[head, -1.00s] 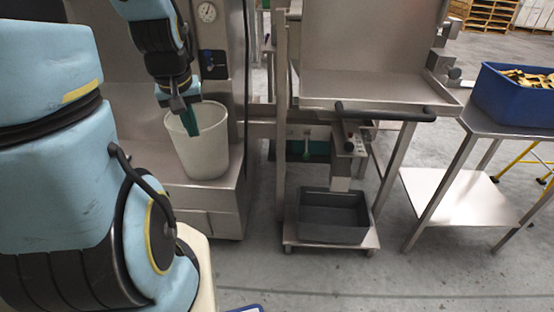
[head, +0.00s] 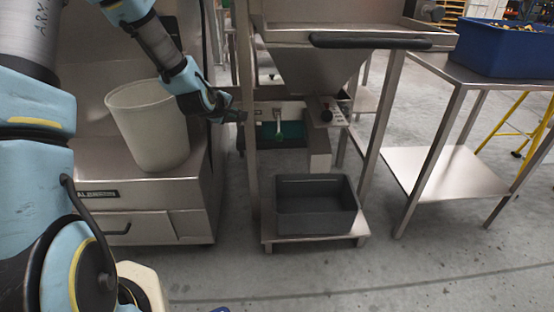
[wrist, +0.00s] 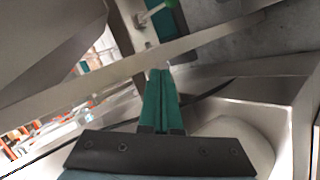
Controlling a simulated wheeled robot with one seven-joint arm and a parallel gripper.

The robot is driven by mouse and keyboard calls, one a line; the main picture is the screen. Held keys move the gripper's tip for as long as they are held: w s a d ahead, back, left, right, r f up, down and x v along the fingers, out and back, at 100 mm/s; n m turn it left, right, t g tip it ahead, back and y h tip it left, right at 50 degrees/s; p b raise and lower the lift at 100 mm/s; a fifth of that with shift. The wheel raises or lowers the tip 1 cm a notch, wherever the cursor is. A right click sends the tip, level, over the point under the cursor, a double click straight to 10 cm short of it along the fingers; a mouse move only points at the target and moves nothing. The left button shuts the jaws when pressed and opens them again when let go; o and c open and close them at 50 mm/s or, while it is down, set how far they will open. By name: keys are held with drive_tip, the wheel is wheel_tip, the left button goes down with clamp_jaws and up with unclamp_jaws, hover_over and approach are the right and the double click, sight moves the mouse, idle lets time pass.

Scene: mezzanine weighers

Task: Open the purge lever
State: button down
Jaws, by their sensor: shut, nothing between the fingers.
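A small metal lever (head: 278,119), which looks like the purge lever, sits under the hopper of the steel weigher. In the wrist view a metal lever rod (wrist: 149,15) with a green grip shows at the top, beyond a diagonal steel bar. My gripper (head: 240,117) is at the left post of the weigher frame, left of the lever and apart from it. In the wrist view my gripper's green fingers (wrist: 160,74) are together and empty, pointing toward the steel bar. Whether they touch the bar cannot be told.
The steel post (head: 250,160) stands between my gripper and the lever. A control box (head: 328,112) is right of the lever. A dark grey bin (head: 316,211) sits below on a low platform. A white bucket (head: 148,135) stands left, close to my arm.

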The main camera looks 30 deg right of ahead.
drive_tip(key=d+f+n+t+h+b, duration=0.2)
drive_tip(key=d+f+n+h+b, duration=0.15)
drive_tip(key=d+f+b, duration=0.4)
drive_tip(key=n+t+b, duration=0.2)
drive_tip(key=n+b, duration=0.3)
drive_tip(key=n, duration=0.1)
approach(279, 128)
drive_tip(key=s, duration=0.2)
wheel_tip(279, 128, down, 13)
drive_tip(key=d+n+t+y+b, duration=0.2)
drive_tip(key=n+t+b, duration=0.5)
drive_tip(key=n+b, duration=0.4)
drive_tip(key=n+y, duration=0.1)
drive_tip(key=n, duration=0.2)
drive_tip(key=shift+n+y, duration=0.35)
drive_tip(key=shift+r+b, duration=0.1)
drive_tip(key=shift+b, duration=0.2)
drive_tip(key=w+d+r+b, duration=0.3)
drive_tip(key=w+r+b, duration=0.2)
drive_tip(key=w+r, duration=0.1)
drive_tip(key=shift+w, duration=0.25)
